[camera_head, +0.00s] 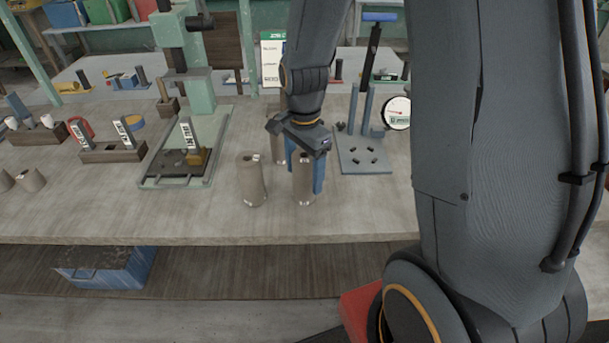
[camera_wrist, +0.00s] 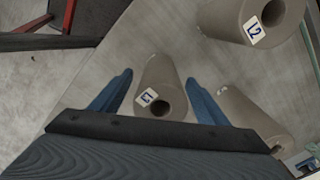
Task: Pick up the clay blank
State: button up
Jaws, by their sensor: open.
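Several grey-brown clay blanks, upright cylinders with a hole in the top, stand near the front of the workbench. One clay blank (camera_head: 303,187) is below my gripper (camera_head: 305,178). In the wrist view this blank (camera_wrist: 162,80) with a small white label lies between the two blue fingers of my gripper (camera_wrist: 159,78). The jaws are open, with a visible gap on each side of the blank. A second blank (camera_head: 252,181) stands just left, and a third (camera_head: 277,147) stands behind, partly hidden by my gripper.
The neighbouring blanks, one labelled L2 (camera_wrist: 252,18), stand close by. A green press (camera_head: 190,160) is to the left, and a grey fixture plate (camera_head: 362,158) with posts and a dial gauge (camera_head: 396,113) to the right. The bench front (camera_head: 150,225) is clear.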

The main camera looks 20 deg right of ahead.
aim_at(304, 182)
jog(key=shift+f+p, duration=0.55)
jog(key=shift+f, duration=1.45)
jog(key=c, duration=1.6)
